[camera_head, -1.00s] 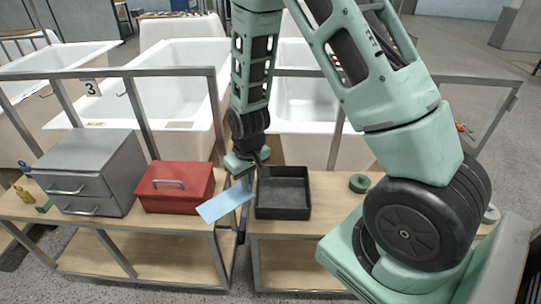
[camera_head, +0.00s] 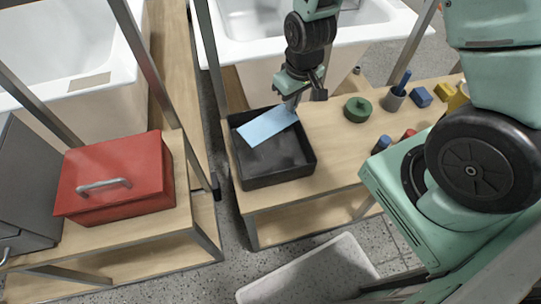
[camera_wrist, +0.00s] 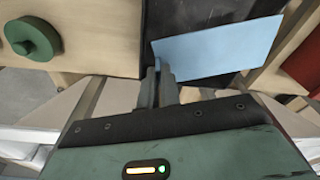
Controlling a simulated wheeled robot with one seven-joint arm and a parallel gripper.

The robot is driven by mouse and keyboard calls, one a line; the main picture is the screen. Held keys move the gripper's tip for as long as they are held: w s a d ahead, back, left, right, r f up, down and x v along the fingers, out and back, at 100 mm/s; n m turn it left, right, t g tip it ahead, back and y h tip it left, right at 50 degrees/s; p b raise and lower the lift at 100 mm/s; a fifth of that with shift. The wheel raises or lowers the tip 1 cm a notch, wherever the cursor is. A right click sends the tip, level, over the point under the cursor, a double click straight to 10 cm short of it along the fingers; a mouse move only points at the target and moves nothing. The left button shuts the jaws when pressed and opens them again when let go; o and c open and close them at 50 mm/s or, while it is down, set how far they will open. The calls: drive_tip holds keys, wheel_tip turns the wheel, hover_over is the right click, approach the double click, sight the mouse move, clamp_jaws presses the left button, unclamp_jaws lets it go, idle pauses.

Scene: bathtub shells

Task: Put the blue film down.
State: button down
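The blue film (camera_head: 268,125) is a flat, light-blue rectangle. My gripper (camera_head: 291,103) is shut on its right end, near the back right of the black tray (camera_head: 245,178). The film stretches out to the left over the tray's back part. In the wrist view the two fingertips (camera_wrist: 162,72) are close together at the film's corner, and the film (camera_wrist: 220,48) lies over the dark tray (camera_wrist: 185,15). I cannot tell whether the film touches the tray.
The tray stands on a wooden bench (camera_head: 330,150). A green round object (camera_head: 357,109), a cup (camera_head: 394,98) and several small coloured pieces are to its right. Across a gap, a red toolbox (camera_head: 115,178) stands on another bench. White tubs (camera_head: 250,20) are behind.

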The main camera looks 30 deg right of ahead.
drive_tip(key=shift+s+a+f, duration=0.1)
drive_tip(key=shift+s+f, duration=0.05)
drive_tip(key=shift+f, duration=5.1)
drive_tip(key=shift+f, duration=0.2)
drive_tip(key=c, duration=1.9)
unclamp_jaws()
drive_tip(key=shift+r, duration=0.1)
